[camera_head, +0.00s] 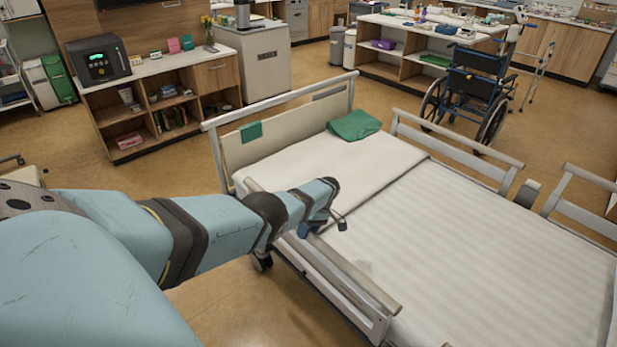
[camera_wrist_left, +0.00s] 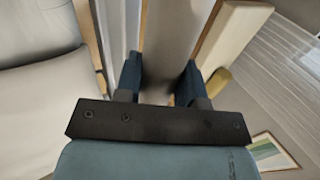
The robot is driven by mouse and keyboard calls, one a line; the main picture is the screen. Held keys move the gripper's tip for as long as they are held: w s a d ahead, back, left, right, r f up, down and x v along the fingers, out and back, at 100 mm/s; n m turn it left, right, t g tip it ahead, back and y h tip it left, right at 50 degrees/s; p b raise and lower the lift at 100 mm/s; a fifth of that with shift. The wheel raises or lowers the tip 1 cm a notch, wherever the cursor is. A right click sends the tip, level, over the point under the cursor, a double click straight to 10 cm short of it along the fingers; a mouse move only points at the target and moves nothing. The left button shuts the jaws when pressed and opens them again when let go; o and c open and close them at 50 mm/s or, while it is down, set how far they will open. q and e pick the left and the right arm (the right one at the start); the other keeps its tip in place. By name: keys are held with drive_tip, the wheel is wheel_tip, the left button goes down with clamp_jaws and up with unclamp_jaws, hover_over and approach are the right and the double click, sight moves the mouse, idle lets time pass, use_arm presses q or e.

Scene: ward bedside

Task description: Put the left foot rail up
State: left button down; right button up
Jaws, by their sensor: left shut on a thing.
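The near-side bed rail (camera_head: 357,276) runs along the bed's edge, with a pale top bar and grey frame. Its top bar looks about level with the mattress, lower than the rails on the far side. My left gripper (camera_head: 320,224) reaches in from the left to this rail, near its end toward the bed's end board. In the left wrist view, the dark blue fingers of my left gripper (camera_wrist_left: 159,82) sit on both sides of the rail's bar (camera_wrist_left: 168,38), shut on it. My arm hides part of the rail. My right gripper is out of view.
The bed's mattress (camera_head: 480,250) lies right of my arm, with a green cloth (camera_head: 354,125) near the end board (camera_head: 290,130). Two far-side rails (camera_head: 455,150) stand up. A wheelchair (camera_head: 475,95) is behind the bed. Open floor (camera_head: 175,195) lies left of the bed.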

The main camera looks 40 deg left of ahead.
use_arm(q)
drive_tip(key=shift+s+d+f, duration=0.25)
drive_tip(key=shift+s+f, duration=0.05)
drive_tip(key=shift+f, duration=0.15)
drive_tip(key=c, duration=1.1)
unclamp_jaws()
drive_tip(key=o, duration=0.4)
drive_tip(key=shift+w, duration=0.1)
drive_tip(key=shift+c, duration=0.2)
drive_tip(key=shift+w+a+f, duration=0.1)
drive_tip(key=shift+w+a, duration=0.05)
drive_tip(key=shift+w+r, duration=0.1)
drive_tip(key=shift+r, duration=0.3)
drive_tip(key=b+v, duration=0.1)
drive_tip(key=v, duration=1.2)
drive_tip(key=shift+w, duration=0.2)
drive_tip(key=shift+a, duration=0.15)
